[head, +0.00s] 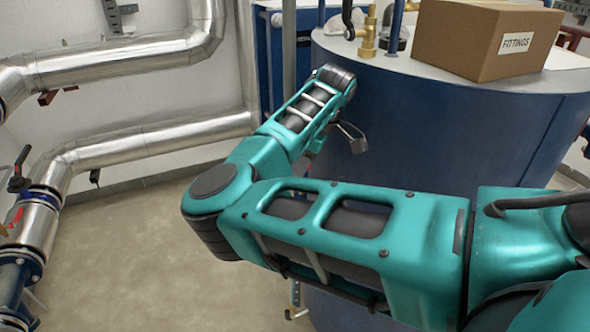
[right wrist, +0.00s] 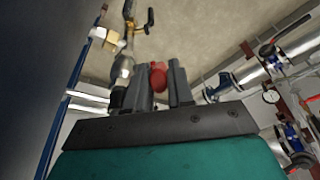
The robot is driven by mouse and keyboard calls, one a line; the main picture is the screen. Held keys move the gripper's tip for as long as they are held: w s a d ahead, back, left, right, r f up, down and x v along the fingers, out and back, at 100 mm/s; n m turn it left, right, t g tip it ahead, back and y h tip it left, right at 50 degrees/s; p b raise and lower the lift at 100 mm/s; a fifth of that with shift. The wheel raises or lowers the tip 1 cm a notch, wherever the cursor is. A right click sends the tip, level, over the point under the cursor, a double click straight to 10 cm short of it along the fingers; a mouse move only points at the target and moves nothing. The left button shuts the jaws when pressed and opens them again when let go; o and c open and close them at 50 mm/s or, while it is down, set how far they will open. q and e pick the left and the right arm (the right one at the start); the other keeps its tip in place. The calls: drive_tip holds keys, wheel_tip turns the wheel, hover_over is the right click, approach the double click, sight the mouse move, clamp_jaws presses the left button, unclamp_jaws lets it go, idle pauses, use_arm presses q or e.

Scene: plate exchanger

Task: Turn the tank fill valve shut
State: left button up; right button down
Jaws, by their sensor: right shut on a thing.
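My right gripper (right wrist: 162,84) shows in the right wrist view with two grey fingers on either side of a red handle (right wrist: 158,75). It is shut on that handle, which is largely hidden between the fingers. I cannot tell for sure which valve body the red handle belongs to. A pipe with brass fittings (right wrist: 111,42) and a black lever shows beyond the fingers at upper left. In the head view my right arm crosses in front of the blue tank (head: 440,125), and the fingers cannot be made out clearly. My left gripper is not in view.
A cardboard box (head: 484,38) marked FITTINGS and a brass valve (head: 368,32) stand on the tank's top. Silver insulated pipes (head: 150,143) run along the left wall, with a black-handled valve (head: 18,172) at far left. The floor (head: 120,255) between is clear.

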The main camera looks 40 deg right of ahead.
drive_tip(key=shift+s+d+f+t, duration=0.1)
drive_tip(key=shift+s+f+t, duration=0.05)
drive_tip(key=shift+f+t, duration=0.15)
drive_tip(key=shift+s+r, duration=0.1)
drive_tip(key=shift+r, duration=0.05)
drive_tip(key=c, duration=1.1)
unclamp_jaws()
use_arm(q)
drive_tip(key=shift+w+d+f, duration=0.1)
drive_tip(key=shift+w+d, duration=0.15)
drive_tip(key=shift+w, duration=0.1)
use_arm(e)
drive_tip(key=shift+o, duration=0.2)
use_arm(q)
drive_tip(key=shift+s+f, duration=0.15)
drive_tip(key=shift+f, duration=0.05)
